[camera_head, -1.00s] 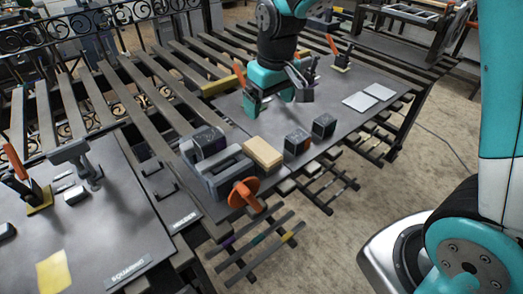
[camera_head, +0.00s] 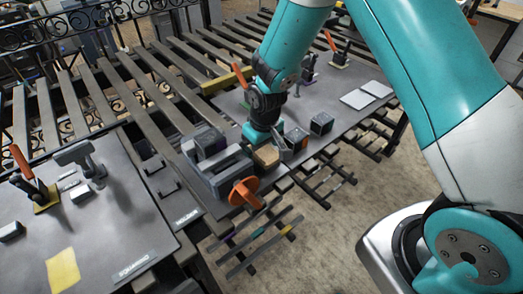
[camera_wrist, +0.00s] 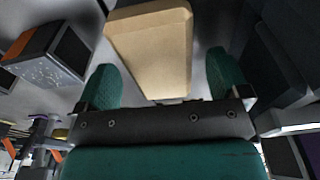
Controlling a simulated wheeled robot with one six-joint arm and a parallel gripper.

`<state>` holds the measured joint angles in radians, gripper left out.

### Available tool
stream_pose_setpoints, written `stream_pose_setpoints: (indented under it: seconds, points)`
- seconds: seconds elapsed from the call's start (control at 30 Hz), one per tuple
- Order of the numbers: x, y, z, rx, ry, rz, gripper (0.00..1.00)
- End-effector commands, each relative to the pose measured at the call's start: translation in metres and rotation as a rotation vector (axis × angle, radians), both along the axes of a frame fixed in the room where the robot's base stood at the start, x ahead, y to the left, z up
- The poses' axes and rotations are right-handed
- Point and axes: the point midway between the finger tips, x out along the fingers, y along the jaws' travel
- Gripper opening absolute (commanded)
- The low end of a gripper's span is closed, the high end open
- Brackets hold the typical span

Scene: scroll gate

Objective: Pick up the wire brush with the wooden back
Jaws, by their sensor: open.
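The wooden-backed brush (camera_head: 266,156) shows as a tan block on the grey table plate, beside the vise; its bristles are hidden. In the wrist view, the tan wooden back (camera_wrist: 150,45) lies ahead of and partly between the two green fingers. My gripper (camera_wrist: 160,82) is open, with one finger on each side of the block's near end. In the head view, my gripper (camera_head: 262,138) points down just above the brush. I cannot tell whether the fingers touch it.
A grey vise (camera_head: 222,176) with an orange handwheel (camera_head: 244,191) stands close at left. Dark boxes sit close at right, one with orange sides (camera_head: 297,139), another (camera_head: 321,123) beyond. White plates (camera_head: 358,99) lie at the far right. The left table carries a clamp (camera_head: 78,156).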

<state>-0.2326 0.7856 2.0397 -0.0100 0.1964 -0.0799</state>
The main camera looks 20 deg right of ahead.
Motion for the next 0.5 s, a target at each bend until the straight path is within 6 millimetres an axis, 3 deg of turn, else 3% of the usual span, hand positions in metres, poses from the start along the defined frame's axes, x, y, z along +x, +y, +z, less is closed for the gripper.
stream_pose_setpoints:
  seconds: [0.33, 0.5]
  points:
    - [0.0009, 0.0000, -0.0091, 0.000, -0.001, -0.001, 0.91]
    - [0.0009, 0.0000, -0.0089, 0.000, -0.001, -0.001, 0.52]
